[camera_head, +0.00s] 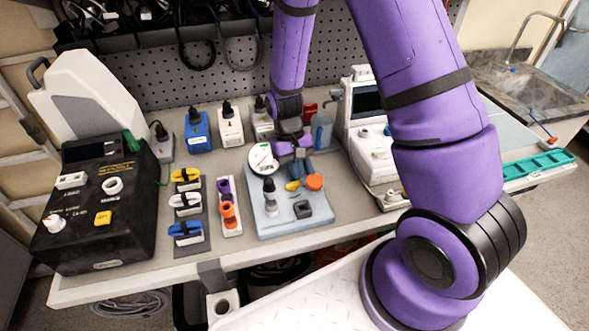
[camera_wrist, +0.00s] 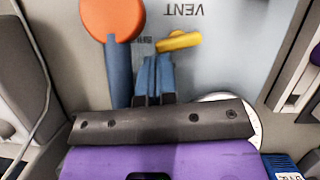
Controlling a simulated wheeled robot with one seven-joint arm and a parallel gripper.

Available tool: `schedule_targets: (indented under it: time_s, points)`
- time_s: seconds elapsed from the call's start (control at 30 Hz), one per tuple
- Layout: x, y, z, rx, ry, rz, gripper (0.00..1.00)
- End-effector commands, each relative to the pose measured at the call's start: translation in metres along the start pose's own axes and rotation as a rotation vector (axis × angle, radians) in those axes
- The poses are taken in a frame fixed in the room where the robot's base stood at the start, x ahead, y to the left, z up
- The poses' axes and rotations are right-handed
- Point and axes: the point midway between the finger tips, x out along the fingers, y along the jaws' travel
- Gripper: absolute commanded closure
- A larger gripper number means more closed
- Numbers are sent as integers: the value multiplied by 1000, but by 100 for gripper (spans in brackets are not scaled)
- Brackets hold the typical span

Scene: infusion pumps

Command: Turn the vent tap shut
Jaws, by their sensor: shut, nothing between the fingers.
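The vent tap has a small yellow handle (camera_head: 293,186) on a light blue panel (camera_head: 268,226). In the wrist view the yellow handle (camera_wrist: 180,41) lies slightly slanted beside an upside-down VENT label (camera_wrist: 183,10). My gripper (camera_head: 298,170) is over the back of the panel, behind the handle. In the wrist view the blue fingers of my gripper (camera_wrist: 155,58) are together and empty, with their tips close to the handle's left end. I cannot tell whether they touch it.
An orange round knob (camera_head: 314,182) stands right of the tap, on a blue stem in the wrist view. A white machine (camera_head: 372,150) stands to the right.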

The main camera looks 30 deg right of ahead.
Motion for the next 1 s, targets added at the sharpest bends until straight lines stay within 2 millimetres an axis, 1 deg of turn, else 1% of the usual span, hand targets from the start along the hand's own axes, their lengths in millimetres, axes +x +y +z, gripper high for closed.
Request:
schedule_targets:
  time_s: [0.5,1.0]
  points:
    - [2,4,3,164,0,-66,100]
    - [2,4,4,183,0,-74,100]
